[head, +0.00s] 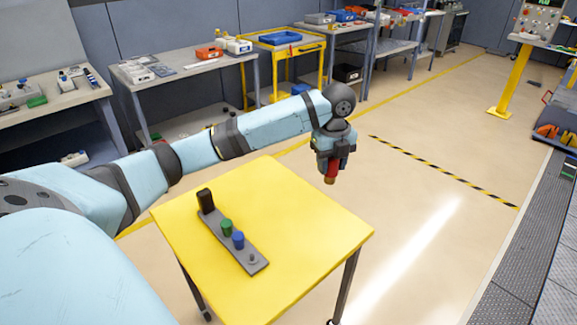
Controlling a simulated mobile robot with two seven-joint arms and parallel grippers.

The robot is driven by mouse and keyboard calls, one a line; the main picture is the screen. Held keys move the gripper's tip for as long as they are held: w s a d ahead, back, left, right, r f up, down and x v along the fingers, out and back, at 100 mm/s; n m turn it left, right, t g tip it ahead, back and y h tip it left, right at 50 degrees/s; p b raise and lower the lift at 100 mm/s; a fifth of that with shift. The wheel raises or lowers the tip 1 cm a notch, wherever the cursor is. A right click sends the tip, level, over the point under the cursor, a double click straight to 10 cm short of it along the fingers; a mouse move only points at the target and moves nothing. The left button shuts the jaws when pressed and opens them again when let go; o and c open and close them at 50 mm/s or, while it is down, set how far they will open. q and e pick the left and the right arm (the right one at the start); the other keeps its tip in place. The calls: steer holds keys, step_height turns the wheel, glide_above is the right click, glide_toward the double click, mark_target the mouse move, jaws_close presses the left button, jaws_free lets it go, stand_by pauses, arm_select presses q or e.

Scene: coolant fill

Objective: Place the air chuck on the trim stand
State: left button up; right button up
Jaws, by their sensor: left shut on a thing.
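My left gripper (331,165) hangs down over the far right corner of a yellow table, shut on a red piece with a brass-coloured tip, which looks like the air chuck (331,176). Its upper part is hidden by the fingers. A long grey bar, which looks like the trim stand (250,256), lies on the yellow table. It carries a black block (206,201), a green cylinder (227,228), a blue cylinder (238,240) and a small grey peg or knob at its near end. The gripper is up and to the right of the bar, apart from it. My right gripper is out of view.
The yellow table (310,235) is bare to the right of the bar. Workbenches with parts, and a yellow cart with a blue tray (280,38), stand along the back wall. Open floor with a black-and-yellow stripe (440,170) lies to the right.

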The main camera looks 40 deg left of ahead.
arm_select(q)
step_height(320, 180, down, 20)
steer(key=shift+r+b, duration=0.1)
steer(key=shift+b, duration=0.65)
steer(key=shift+f, duration=0.2)
steer(key=o, duration=0.7)
steer(key=shift+o, duration=0.2)
step_height(320, 180, up, 12)
steer(key=p, duration=0.1)
steer(key=shift+r, duration=0.2)
